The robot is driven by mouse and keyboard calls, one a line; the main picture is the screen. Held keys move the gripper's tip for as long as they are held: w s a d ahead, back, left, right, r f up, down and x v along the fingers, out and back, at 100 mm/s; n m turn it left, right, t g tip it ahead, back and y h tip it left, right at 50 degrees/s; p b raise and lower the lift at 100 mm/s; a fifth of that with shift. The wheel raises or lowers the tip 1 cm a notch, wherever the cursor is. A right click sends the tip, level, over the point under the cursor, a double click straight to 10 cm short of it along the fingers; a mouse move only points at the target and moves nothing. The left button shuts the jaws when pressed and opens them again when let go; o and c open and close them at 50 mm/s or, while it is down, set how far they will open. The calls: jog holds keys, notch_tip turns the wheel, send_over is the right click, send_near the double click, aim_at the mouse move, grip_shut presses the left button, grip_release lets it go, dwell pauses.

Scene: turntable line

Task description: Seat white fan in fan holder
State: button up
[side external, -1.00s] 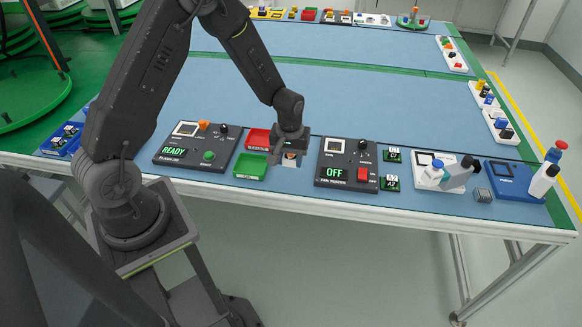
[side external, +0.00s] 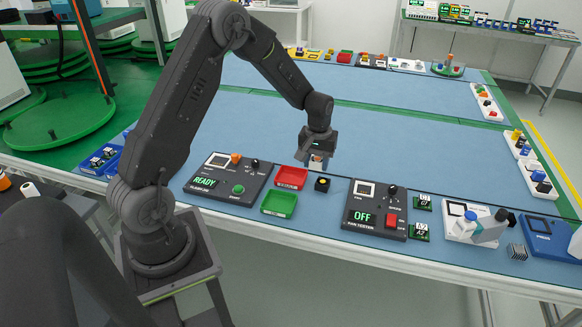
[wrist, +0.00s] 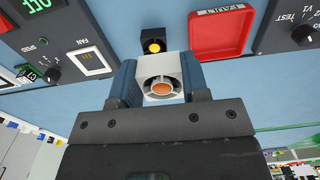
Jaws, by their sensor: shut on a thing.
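My gripper (wrist: 159,82) is shut on the white fan (wrist: 172,66), a small white block with a round grille and an orange hub, between its blue fingers. In the side view my gripper (side external: 318,158) is above the table, behind the black cube, and the fan is small and partly hidden. The fan tester (side external: 377,210) is a dark box to the right of my gripper, with a display reading OFF. Its white-framed square labelled FAN (side external: 366,189), which looks like the fan holder, is empty. That square also shows at left in the wrist view (wrist: 93,62).
A black cube with a yellow top (side external: 322,184) stands on the table between the red tray (side external: 291,178) and the tester. A green tray (side external: 279,203) and another panel reading READY (side external: 229,180) are at left.

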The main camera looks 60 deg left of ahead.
send_over(364, 192)
notch_tip(364, 192, down, 2)
jog(key=shift+f, duration=2.35)
jog(key=shift+f, duration=0.7)
jog(key=o, duration=1)
notch_tip(364, 192, up, 14)
jog(key=shift+f, duration=0.1)
